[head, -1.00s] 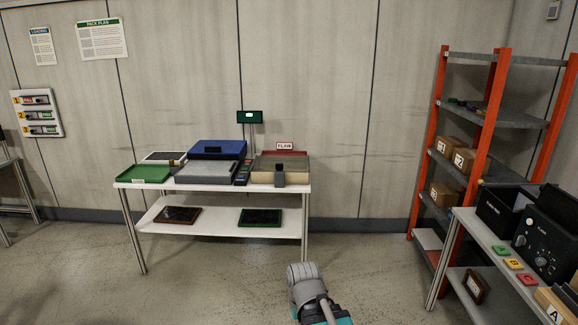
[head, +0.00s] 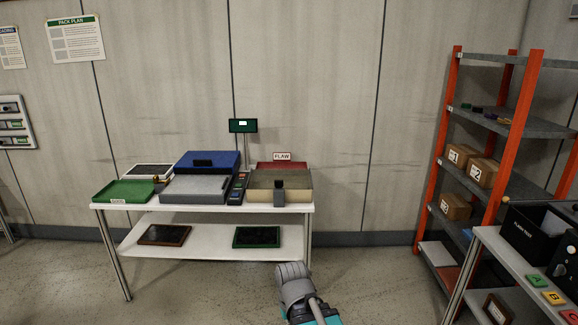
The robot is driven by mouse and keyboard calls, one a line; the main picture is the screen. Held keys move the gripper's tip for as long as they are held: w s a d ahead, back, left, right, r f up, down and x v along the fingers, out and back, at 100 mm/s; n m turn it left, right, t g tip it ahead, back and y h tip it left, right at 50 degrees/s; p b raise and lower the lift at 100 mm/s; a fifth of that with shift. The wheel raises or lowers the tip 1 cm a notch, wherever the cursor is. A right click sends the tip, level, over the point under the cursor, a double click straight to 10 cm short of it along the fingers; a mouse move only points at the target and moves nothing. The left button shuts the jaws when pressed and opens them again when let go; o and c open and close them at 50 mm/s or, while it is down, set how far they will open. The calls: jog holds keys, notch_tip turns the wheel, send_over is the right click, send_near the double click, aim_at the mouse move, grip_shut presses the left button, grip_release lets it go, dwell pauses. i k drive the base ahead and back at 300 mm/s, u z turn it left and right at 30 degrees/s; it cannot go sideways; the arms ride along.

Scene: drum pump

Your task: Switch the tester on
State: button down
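No thing in view reads clearly as the tester. A black machine with pale knobs (head: 571,252) stands on the right-hand table, cut off by the right edge. On the white middle table, a slim dark panel with small coloured marks (head: 237,188) sits between a grey box (head: 194,189) and a beige box (head: 265,189). A dark green display with a small white lit patch (head: 243,126) stands on a pole behind it. Part of my grey and teal arm shows at the bottom centre, in front of the table. My gripper's fingers do not show.
The white table (head: 300,207) also holds a green tray (head: 122,191) and a blue box (head: 207,163); two dark trays lie on its lower shelf. An orange rack (head: 434,150) with cartons stands right. Coloured tags (head: 553,297) lie on the right table. The floor between tables is clear.

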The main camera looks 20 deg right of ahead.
aim_at(560, 270)
jog(key=z, duration=0.2)
jog(key=i, duration=0.75)
jog(key=z, duration=1)
jog(key=i, duration=0.95)
jog(key=z, duration=0.6)
jog(key=k, duration=0.9)
jog(key=z, duration=0.15)
jog(key=i, duration=0.5)
